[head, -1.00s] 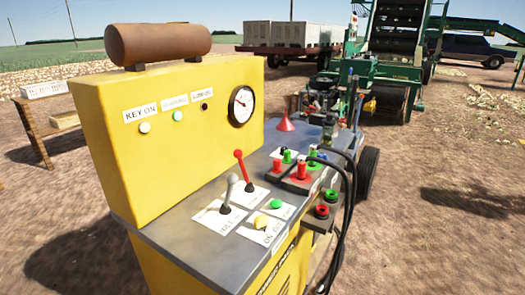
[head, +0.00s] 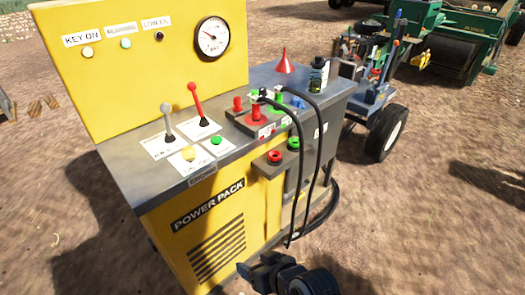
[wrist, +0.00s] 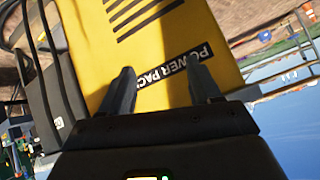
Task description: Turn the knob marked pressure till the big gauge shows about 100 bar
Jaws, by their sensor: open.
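The big round gauge (head: 212,38) has a white face and black rim on the yellow upright panel. Its numbers are too small to read; the needle seems to point toward the upper left. No knob carries a readable pressure label. In the head view, dark parts of my arm show at the bottom, below the grey top.
A red lever (head: 194,95) and a grey lever (head: 167,120) stand up from the top. Black hoses (head: 300,170) loop down its right side. A red funnel (head: 284,62) and a dark bottle (head: 318,76) stand at the back. Bare ground lies around.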

